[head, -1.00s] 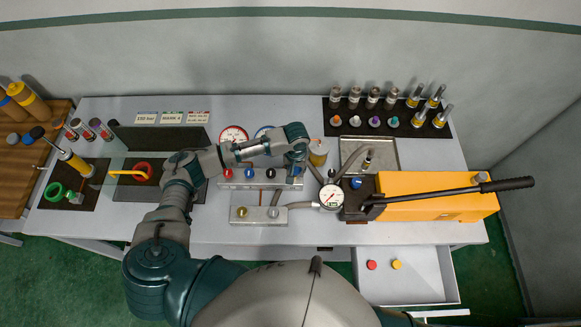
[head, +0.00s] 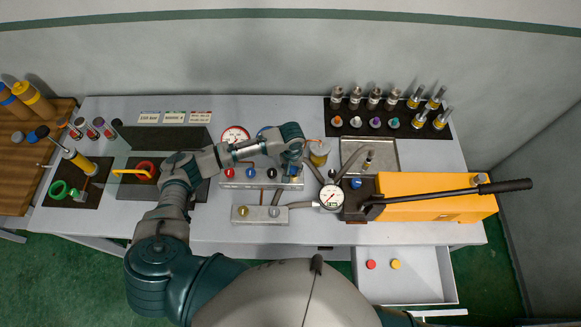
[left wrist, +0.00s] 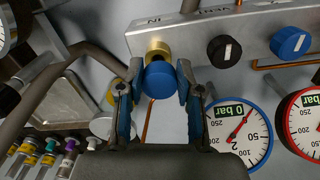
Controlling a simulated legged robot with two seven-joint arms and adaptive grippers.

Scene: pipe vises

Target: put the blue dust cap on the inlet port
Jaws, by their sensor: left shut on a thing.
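My left gripper (left wrist: 160,95) is shut on the blue dust cap (left wrist: 160,82), which sits between its fingertips in the left wrist view. Directly beyond the cap is the brass inlet port (left wrist: 158,48) on the grey valve block, beside the letters IN, which appear upside down. The cap overlaps the port's near edge in the picture; I cannot tell whether they touch. In the head view my left gripper (head: 292,168) is over the right end of the valve block (head: 235,183) and hides the port and cap. My right gripper is not in view.
A black knob (left wrist: 224,51) and a blue knob (left wrist: 291,42) stand beside the port. Two dial gauges (left wrist: 238,132) are close to the gripper. Hoses, a pressure gauge (head: 331,196) and the orange pump (head: 430,205) lie to the right. An open drawer (head: 430,275) holds red and yellow caps.

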